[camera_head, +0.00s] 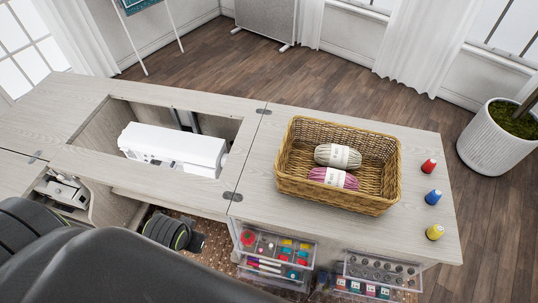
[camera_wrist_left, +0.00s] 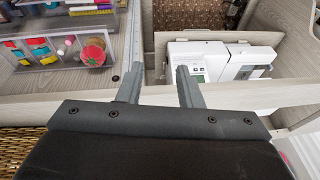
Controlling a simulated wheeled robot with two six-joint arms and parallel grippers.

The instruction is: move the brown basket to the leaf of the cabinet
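The brown basket (camera_head: 350,199) is a rectangular wicker basket, upright on the hinged right leaf (camera_head: 258,150) of the pale wood cabinet (camera_head: 50,120). It holds a beige yarn ball (camera_head: 338,156) and a pink-purple yarn ball (camera_head: 334,178). In the left wrist view, brown wicker that looks like the basket (camera_wrist_left: 18,145) shows at the lower left, partly hidden by my gripper body. My left gripper (camera_wrist_left: 160,68) is open and empty, with its fingers apart near the cabinet edge and apart from the basket. My right gripper is in neither view.
A white sewing machine (camera_head: 174,146) sits in the cabinet recess. Red (camera_head: 429,166), blue (camera_head: 433,197) and yellow (camera_head: 435,232) spools stand right of the basket. Clear drawers (camera_head: 275,252) of sewing supplies are below the leaf. A white planter (camera_head: 496,140) stands right.

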